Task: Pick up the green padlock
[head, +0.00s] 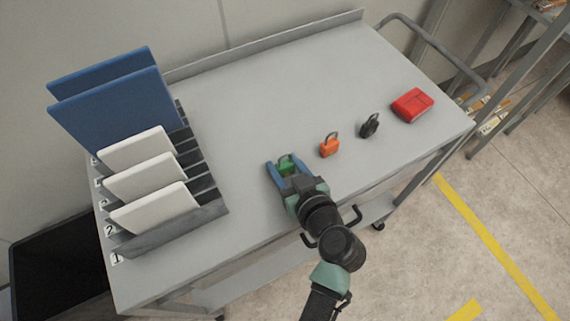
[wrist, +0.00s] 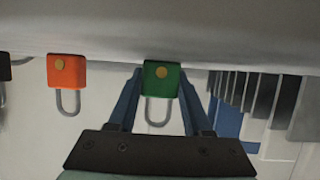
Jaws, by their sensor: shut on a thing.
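The green padlock (head: 286,168) is on the grey cart top, in the middle of the head view. It also shows in the wrist view (wrist: 162,78), its green body between the two fingers and its grey shackle pointing toward the gripper's palm. My gripper (head: 283,165) has its blue fingers on both sides of the padlock and is shut on it. In the wrist view the fingertips (wrist: 161,80) are against the sides of the body. The padlock appears at the level of the cart top; I cannot tell whether it touches it.
An orange padlock (head: 329,147), a black padlock (head: 370,125) and a red box (head: 412,105) stand in a row to the right. A grey rack (head: 207,214) with white and blue panels stands at left. The cart top (head: 250,95) behind is clear.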

